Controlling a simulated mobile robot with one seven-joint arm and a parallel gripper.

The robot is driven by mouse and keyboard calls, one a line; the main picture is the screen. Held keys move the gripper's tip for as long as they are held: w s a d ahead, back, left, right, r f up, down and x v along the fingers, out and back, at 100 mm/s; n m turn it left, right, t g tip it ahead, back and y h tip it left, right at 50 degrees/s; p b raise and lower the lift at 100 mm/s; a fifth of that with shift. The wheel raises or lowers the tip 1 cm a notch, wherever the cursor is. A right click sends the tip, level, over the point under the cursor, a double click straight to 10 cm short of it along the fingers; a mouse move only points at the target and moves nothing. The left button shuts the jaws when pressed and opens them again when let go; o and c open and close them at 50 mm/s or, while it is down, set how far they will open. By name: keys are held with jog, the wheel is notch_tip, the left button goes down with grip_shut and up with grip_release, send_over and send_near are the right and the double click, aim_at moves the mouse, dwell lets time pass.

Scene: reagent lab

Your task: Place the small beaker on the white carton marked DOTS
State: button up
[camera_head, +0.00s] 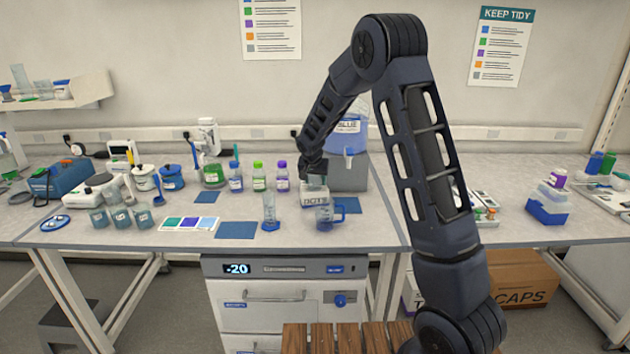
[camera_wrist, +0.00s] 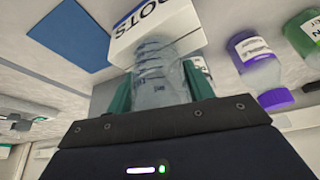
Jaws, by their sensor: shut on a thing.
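My gripper (camera_head: 315,176) is directly above the white carton marked DOTS (camera_head: 315,200), on the bench. In the wrist view its two green fingers (camera_wrist: 159,90) are closed on either side of the small beaker (camera_wrist: 155,70), which is clear with blue markings. The carton (camera_wrist: 152,28) shows just beyond the beaker. In the head view the beaker sits at the carton's top, partly hidden by the gripper. I cannot tell whether its base touches the carton.
A blue-tinted jug (camera_head: 325,217) stands close in front of the carton, and a blue cylinder (camera_head: 270,213) stands to its left. A purple-capped bottle (camera_head: 282,178) is left of the carton. A blue mat (camera_head: 236,230) lies front left.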

jog(key=shift+f, duration=0.1)
jog(key=o, duration=0.9)
jog(key=shift+o, duration=0.2)
jog(key=d+v, duration=0.1)
jog(key=v, duration=1.1)
jog(key=shift+a, duration=0.45)
